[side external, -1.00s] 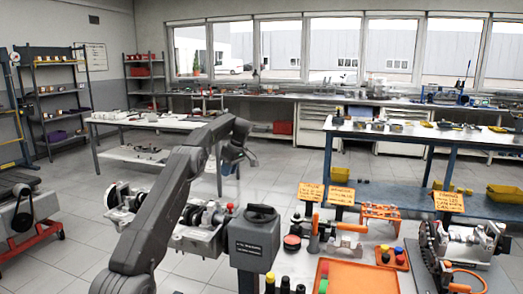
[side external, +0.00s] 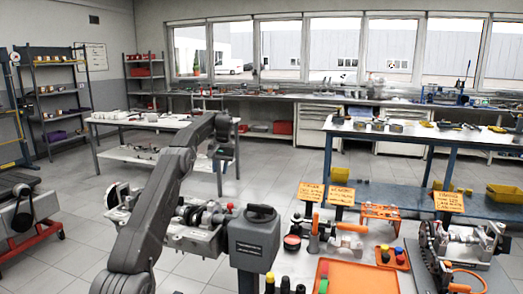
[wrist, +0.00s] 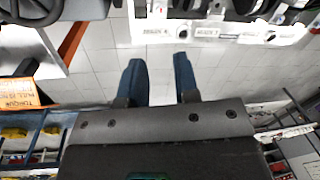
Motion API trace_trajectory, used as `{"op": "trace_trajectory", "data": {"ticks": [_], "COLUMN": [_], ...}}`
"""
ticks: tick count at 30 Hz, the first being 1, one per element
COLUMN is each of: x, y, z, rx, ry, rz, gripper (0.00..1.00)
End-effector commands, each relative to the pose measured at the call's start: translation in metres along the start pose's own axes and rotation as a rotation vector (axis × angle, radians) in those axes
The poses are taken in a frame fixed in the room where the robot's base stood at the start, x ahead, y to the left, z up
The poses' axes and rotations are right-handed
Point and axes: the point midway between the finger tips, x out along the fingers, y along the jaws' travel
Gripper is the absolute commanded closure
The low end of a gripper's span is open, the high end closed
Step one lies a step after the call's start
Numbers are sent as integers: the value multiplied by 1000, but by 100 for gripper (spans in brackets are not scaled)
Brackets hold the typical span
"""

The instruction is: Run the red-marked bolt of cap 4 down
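My gripper (wrist: 159,80) is empty in the wrist view, its two blue fingers spread apart over the grey floor tiles. In the side external view my gripper (side external: 223,155) hangs high above and behind the engine block (side external: 197,240), well apart from it; its fingers are too small to judge there. The block carries a crankshaft with dark caps. The block's pale edge (wrist: 215,37) also shows along the top of the wrist view, with small labels. I cannot make out cap 4 or its red-marked bolt in either view.
A dark grey box (side external: 254,238) stands right of the block. An orange sign (wrist: 18,93) shows at the wrist view's left. Open floor lies behind the block.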

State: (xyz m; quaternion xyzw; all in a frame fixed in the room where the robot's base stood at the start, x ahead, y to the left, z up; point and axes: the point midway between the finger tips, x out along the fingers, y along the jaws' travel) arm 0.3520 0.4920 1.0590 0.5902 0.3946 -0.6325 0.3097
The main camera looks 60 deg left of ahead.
Motion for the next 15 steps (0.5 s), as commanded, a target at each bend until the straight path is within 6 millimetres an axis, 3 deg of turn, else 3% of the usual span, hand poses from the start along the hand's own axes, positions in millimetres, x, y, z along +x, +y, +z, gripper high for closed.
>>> {"op": "trace_trajectory", "data": {"ticks": [15], "x": [-3], "y": [-19], "z": [-3], "rx": [584], "ry": [26], "rz": [108], "gripper": [71]}}
